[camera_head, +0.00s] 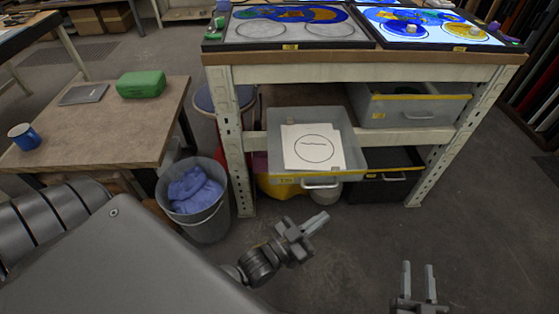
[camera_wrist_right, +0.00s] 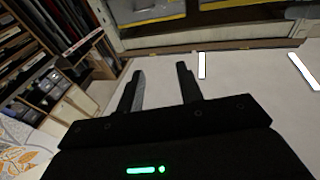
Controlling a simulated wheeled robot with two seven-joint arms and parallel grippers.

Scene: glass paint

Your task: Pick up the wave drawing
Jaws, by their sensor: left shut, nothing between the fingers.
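The wave drawing (camera_head: 300,156) is a white sheet with a black circle and a wavy line inside it. It lies face up in a pulled-out grey drawer (camera_head: 354,158) under the workbench. My left gripper (camera_head: 322,217) is shut and empty, in front of and below the drawer, apart from the sheet. My right gripper (camera_head: 420,266) is open and empty at the lower right, over bare floor. Its two spread fingers also show in the right wrist view (camera_wrist_right: 162,82), with nothing between them.
The workbench (camera_head: 360,74) carries two panels with coloured glass designs. Another grey drawer (camera_head: 415,108) sits to the right. A bin with blue cloth (camera_head: 195,190) stands left of the bench leg. A side table (camera_head: 95,128) holds a green case (camera_head: 141,84) and blue mug (camera_head: 24,136).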

